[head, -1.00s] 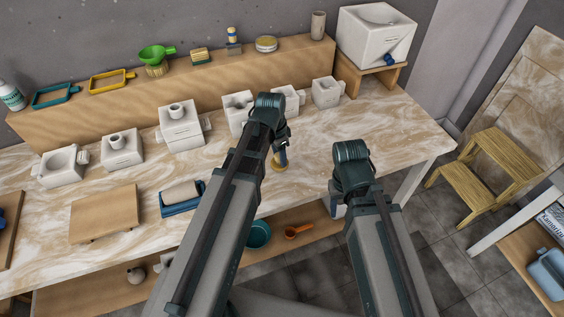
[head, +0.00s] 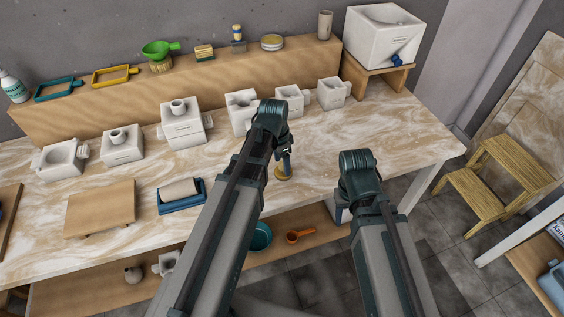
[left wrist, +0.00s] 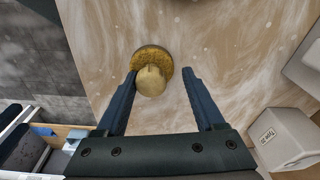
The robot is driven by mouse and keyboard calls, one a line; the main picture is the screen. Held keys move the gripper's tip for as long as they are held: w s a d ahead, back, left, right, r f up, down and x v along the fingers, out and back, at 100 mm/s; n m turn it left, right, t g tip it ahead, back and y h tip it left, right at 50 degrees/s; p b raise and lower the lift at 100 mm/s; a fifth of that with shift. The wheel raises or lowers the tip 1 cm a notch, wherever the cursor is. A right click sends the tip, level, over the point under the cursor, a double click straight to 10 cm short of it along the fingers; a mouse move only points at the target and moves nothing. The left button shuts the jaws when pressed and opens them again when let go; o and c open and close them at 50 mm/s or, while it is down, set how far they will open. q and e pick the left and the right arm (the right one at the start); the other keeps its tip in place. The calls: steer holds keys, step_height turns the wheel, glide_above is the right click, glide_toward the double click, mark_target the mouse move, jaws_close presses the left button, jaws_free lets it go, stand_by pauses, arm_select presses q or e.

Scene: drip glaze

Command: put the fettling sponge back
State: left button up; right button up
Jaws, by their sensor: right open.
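A round ochre-yellow piece with a paler knob, which looks like the fettling sponge (left wrist: 150,60), stands on the marbled table. In the head view the sponge (head: 282,175) shows just below my left gripper (head: 284,160). In the left wrist view my left gripper (left wrist: 160,80) is open, with a finger on either side of the knob; the left finger is closer to it. I cannot tell whether they touch. My right gripper (head: 341,212) is open by the table's front edge, partly hidden by its own arm.
Several white plaster moulds (head: 184,126) stand in a row behind. A blue tray (head: 202,198) with a beige roll and a wooden board (head: 100,208) lie to the left. A wooden shelf (head: 110,117) at the back holds tools. A white box (head: 380,40) stands at back right.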

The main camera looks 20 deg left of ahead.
mark_target(280, 166)
arm_select(q)
steer(key=shift+r, duration=0.1)
step_height(280, 166, up, 12)
steer(key=s+p, duration=0.1)
steer(key=p, duration=1.1)
steer(key=s+d+n+g+y, duration=0.1)
steer(key=s+d+n, duration=0.4)
steer(key=s+d, duration=0.5)
steer(key=s+y, duration=0.1)
steer(key=s, duration=0.2)
steer(key=shift+s+d+g, duration=0.15)
steer(key=shift+d+g, duration=0.1)
steer(key=shift+g, duration=0.05)
